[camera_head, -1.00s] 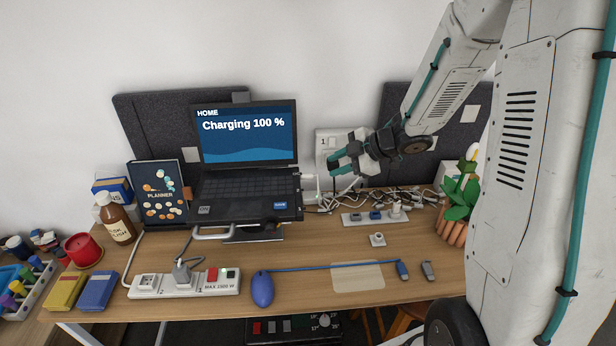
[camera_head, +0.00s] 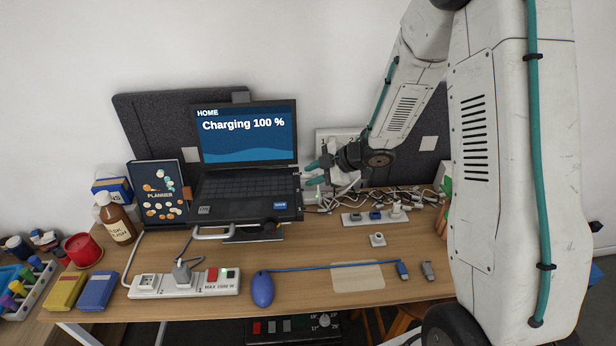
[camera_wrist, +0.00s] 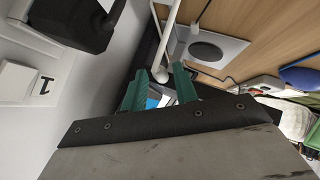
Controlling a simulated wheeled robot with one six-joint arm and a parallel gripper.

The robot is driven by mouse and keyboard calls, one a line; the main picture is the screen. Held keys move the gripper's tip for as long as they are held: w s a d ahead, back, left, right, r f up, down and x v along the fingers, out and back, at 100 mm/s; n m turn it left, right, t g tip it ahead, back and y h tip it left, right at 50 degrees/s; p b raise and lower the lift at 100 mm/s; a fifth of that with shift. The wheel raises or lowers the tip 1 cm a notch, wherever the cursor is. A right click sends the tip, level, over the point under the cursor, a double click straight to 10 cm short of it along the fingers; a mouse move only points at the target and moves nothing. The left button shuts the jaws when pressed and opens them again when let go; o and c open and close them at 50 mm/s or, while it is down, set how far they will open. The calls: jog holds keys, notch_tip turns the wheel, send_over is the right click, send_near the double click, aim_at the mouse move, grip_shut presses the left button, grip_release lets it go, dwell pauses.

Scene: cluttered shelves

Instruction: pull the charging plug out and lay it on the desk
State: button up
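A grey plug (camera_head: 183,272) sits in the white power strip (camera_head: 213,288) at the front left of the desk (camera_head: 330,245); its cable runs up toward the laptop (camera_head: 245,190). The laptop screen reads "Charging 100 %". My gripper (camera_head: 312,173) is by the laptop's right edge, in front of the wall and above the desk. In the wrist view its teal fingers (camera_wrist: 160,85) are apart, with a white rounded end (camera_wrist: 160,74) showing between or beyond them; I cannot tell whether it touches them. A black plug-like body (camera_wrist: 75,20) is at the wall, upper left in that view.
A wall plate marked 1 (camera_wrist: 20,82) is beside my gripper. Tangled white cables (camera_head: 375,200) and a second socket strip (camera_head: 365,219) lie at the back right.

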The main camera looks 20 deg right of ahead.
jog(key=shift+c, duration=0.3)
grip_shut()
jog(key=shift+d, duration=0.15)
jog(key=shift+s+d, duration=0.2)
jog(key=shift+d, duration=0.6)
jog(key=shift+s+d, duration=0.25)
jog(key=shift+d, duration=0.5)
jog(key=shift+s+d, duration=0.2)
jog(key=shift+d, duration=0.6)
